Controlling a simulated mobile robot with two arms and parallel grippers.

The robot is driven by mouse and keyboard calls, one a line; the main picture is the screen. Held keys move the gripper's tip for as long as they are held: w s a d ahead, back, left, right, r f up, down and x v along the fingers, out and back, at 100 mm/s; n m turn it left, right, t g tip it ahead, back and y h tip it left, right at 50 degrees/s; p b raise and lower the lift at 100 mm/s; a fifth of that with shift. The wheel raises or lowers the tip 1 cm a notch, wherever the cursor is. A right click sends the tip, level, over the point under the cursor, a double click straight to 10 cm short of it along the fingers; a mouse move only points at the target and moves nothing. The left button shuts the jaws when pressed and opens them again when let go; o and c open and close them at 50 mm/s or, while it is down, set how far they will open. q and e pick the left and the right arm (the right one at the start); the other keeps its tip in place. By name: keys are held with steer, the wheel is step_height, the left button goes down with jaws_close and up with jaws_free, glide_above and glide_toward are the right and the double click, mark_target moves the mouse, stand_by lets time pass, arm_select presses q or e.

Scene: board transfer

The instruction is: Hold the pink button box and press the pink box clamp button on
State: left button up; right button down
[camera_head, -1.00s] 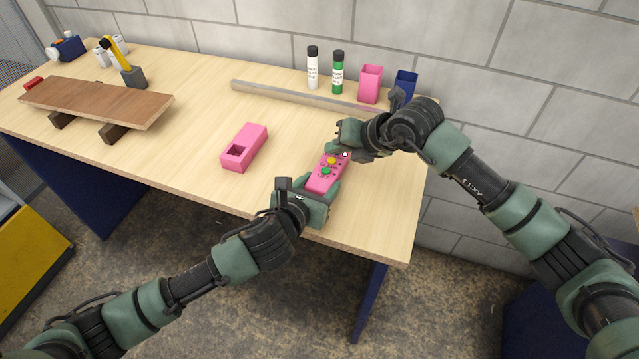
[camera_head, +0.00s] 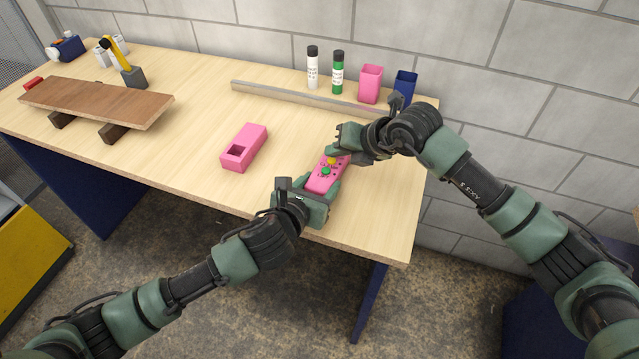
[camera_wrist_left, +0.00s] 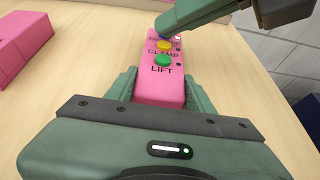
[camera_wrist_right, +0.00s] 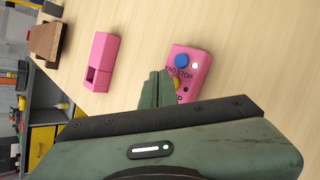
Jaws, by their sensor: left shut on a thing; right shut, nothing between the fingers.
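The pink button box (camera_head: 318,184) is near the table's front right. My left gripper (camera_head: 317,192) is shut around its near end. In the left wrist view the box carries a green LIFT button (camera_wrist_left: 162,60) and a yellow CLAMP button (camera_wrist_left: 164,46). A blue END STOP button (camera_wrist_right: 181,61) shows in the right wrist view, with a lit white lamp (camera_wrist_right: 194,66) beside it. My right gripper (camera_head: 335,151) is shut and empty, its tips over the far part of the box, close by the yellow button. They partly hide that button; contact cannot be told.
A pink block with a square opening (camera_head: 252,139) lies left of the box. A grey bar (camera_head: 290,95), two bottles, a pink cup (camera_head: 370,84) and a blue cup (camera_head: 405,84) stand behind. A brown board (camera_head: 95,103) rests on supports at left.

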mark_target(335, 162)
steer(key=shift+f, duration=0.4)
stand_by(0.5)
steer(key=shift+r, duration=1)
step_height(335, 162, up, 6)
steer(key=shift+f, duration=0.15)
stand_by(0.4)
arm_select(q)
steer(key=o, duration=1.7)
steer(key=shift+c, duration=0.2)
